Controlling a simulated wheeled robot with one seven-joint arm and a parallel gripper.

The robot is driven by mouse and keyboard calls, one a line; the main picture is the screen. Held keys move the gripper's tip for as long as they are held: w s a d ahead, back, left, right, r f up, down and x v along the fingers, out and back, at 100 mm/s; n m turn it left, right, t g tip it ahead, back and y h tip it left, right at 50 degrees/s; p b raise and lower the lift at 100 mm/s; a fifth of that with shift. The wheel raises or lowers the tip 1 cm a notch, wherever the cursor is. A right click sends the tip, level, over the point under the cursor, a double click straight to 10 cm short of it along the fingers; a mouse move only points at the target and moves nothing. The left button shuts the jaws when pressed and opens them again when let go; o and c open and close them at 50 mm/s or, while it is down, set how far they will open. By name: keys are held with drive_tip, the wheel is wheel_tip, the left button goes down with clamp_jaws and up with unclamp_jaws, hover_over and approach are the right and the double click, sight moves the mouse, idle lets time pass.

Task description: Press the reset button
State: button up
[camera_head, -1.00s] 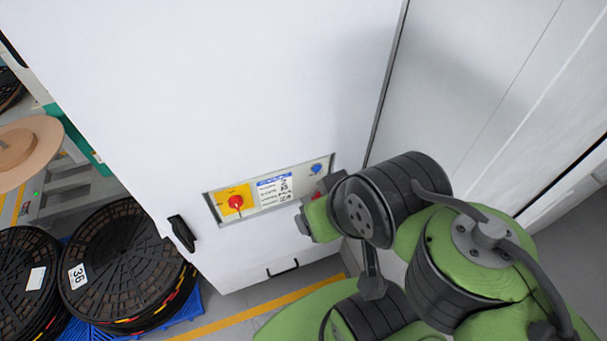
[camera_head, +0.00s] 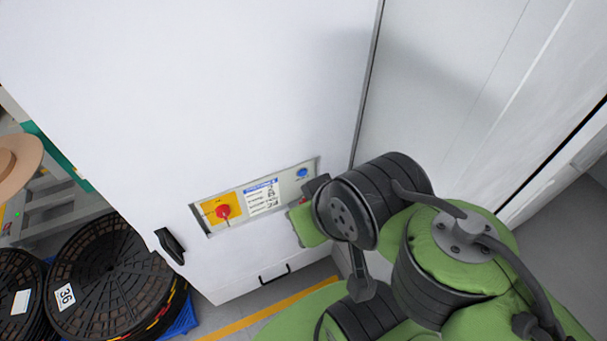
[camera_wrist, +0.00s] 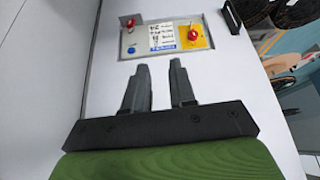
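A recessed control panel is set in the white cabinet, with its grey rim (camera_head: 199,222) showing in the head view. A small round blue button (camera_head: 302,173) sits at its upper right. The wrist view shows the panel upside down, with the blue button (camera_wrist: 131,50) at its lower left. My gripper (camera_wrist: 159,63) points toward the panel; its two dark fingers are apart with nothing between them. The fingertips appear below the panel in that view, with the blue button just left of them; I see no contact.
The panel also has a red rotary switch (camera_head: 223,211) on a yellow plate, a label (camera_head: 261,196) and a red control (camera_wrist: 130,22). A black handle (camera_head: 170,246) projects from the cabinet (camera_head: 200,90). Black reels (camera_head: 105,285) stand at left.

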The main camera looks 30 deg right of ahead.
clamp_jaws()
idle(1.3)
